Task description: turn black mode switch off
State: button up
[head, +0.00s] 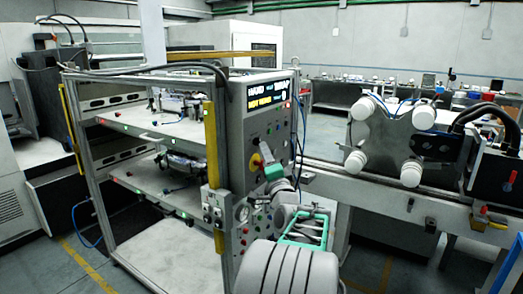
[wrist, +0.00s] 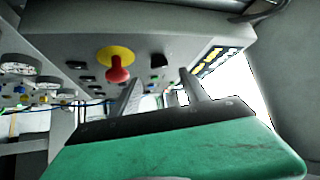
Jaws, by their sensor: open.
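The grey control panel (head: 262,110) stands at the front of the rack, with a lit display at its top. My gripper (head: 267,152) is close in front of it, beside a red emergency knob on a yellow disc (head: 256,160). In the wrist view the two fingers of my gripper (wrist: 160,76) are spread apart, with nothing held between them. A black switch (wrist: 160,61) sits on the panel just beyond the fingertips, apart from them. Smaller black switches (wrist: 86,79) sit left of the red knob (wrist: 118,68). I cannot tell which way the black switch is turned.
A metal rack (head: 160,130) with shelves is left of the panel, edged by a yellow post (head: 212,150). Round gauges (wrist: 17,64) are on the lower panel. A conveyor with white rollers (head: 410,173) is at the right. Floor shows behind the rack.

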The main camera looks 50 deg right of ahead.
aim_at(258, 142)
jog(key=p+x, duration=0.1)
jog(key=x, duration=0.5)
jog(key=shift+p, duration=0.35)
jog(key=shift+c, duration=0.5)
grip_shut()
